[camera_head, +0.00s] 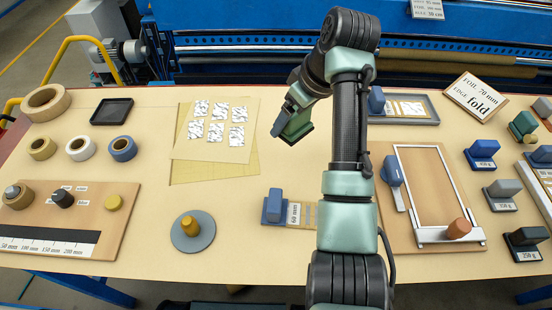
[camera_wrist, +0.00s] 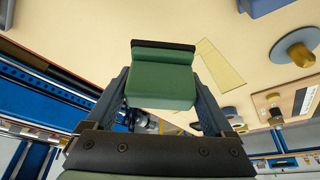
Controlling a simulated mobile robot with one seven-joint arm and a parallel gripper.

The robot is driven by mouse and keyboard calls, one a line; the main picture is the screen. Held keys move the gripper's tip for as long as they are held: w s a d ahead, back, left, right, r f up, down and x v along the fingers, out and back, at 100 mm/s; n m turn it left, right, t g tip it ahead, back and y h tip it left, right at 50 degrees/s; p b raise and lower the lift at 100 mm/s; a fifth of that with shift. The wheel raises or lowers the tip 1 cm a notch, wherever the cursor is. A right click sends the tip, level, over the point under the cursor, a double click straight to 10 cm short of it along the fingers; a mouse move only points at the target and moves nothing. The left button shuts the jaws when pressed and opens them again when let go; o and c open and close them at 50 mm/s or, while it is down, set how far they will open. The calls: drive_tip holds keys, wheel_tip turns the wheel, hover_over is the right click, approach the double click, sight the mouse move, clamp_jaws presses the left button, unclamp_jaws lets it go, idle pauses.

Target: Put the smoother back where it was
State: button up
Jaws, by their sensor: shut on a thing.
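The green smoother (camera_wrist: 162,85) is a block with a dark edge along its far end in the wrist view. My gripper (camera_wrist: 160,95) is shut on it, with one finger on each side. In the head view the smoother (camera_head: 298,124) hangs tilted from my gripper (camera_head: 290,112), above the bare table right of the foil sheets. It seems clear of the table. My arm hides part of the table's middle. I cannot tell from these frames where the smoother stood before.
Foil pieces lie on paper sheets (camera_head: 245,145) to the left. A blue block (camera_head: 274,206) stands by a 60 mm label. A grey tray (camera_head: 432,118), a wooden board with a metal frame (camera_head: 392,235) and several labelled weights (camera_head: 502,190) are right of my arm.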

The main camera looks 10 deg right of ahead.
wheel_tip(320, 180, down, 9)
drive_tip(key=shift+f+p, duration=0.1)
drive_tip(key=shift+p, duration=0.35)
